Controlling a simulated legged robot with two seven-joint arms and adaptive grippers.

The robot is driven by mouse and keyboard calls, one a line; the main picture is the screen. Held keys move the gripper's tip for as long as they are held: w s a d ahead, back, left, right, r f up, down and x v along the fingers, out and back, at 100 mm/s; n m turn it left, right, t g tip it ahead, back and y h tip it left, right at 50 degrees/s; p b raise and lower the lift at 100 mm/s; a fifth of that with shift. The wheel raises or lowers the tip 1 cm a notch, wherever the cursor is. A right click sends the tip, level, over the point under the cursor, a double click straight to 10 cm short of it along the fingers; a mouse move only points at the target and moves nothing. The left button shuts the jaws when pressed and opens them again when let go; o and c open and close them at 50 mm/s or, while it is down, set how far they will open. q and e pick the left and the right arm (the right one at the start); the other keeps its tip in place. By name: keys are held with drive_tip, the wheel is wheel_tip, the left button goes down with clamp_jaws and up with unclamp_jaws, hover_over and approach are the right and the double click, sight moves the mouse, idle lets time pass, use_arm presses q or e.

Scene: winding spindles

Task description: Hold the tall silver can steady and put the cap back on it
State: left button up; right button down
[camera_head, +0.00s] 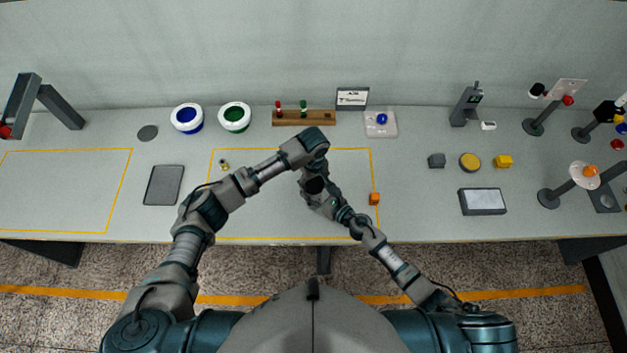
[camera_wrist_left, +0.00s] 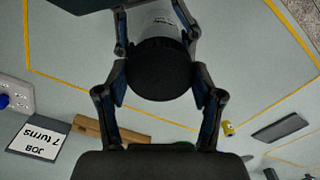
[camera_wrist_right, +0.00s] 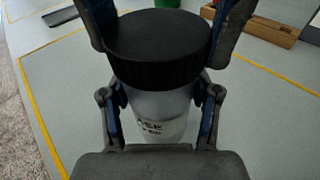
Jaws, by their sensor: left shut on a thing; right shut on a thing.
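The tall silver can (camera_wrist_right: 158,118) stands upright in the right wrist view, with dark print on its side. My right gripper (camera_wrist_right: 161,97) is shut around its body. The black ribbed cap (camera_wrist_right: 158,50) is at the can's top, in line with it, with no clear gap; I cannot tell whether it is fully seated. My left gripper (camera_wrist_left: 160,80) is shut on the cap, its fingers on either side. The left wrist view looks down on the cap (camera_wrist_left: 158,70), with part of the can (camera_wrist_left: 158,20) beyond it. In the head view my arms hide most of the can.
An orange cube (camera_head: 374,198) lies right of my grippers, a small brass piece (camera_head: 224,166) left. The yellow-outlined area is otherwise largely clear.

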use_arm(q)
drive_tip(key=m, duration=0.5)
drive_tip(key=shift+m, duration=0.3)
use_arm(e)
drive_tip(key=shift+f, duration=0.1)
use_arm(q)
drive_tip(key=m, duration=0.2)
drive_tip(key=shift+m, duration=0.4)
drive_tip(key=m, duration=1.6)
drive_tip(key=shift+f, duration=0.1)
drive_tip(key=m, duration=0.8)
drive_tip(key=shift+m, duration=0.3)
drive_tip(key=o, duration=1.4)
drive_tip(key=shift+c, duration=0.2)
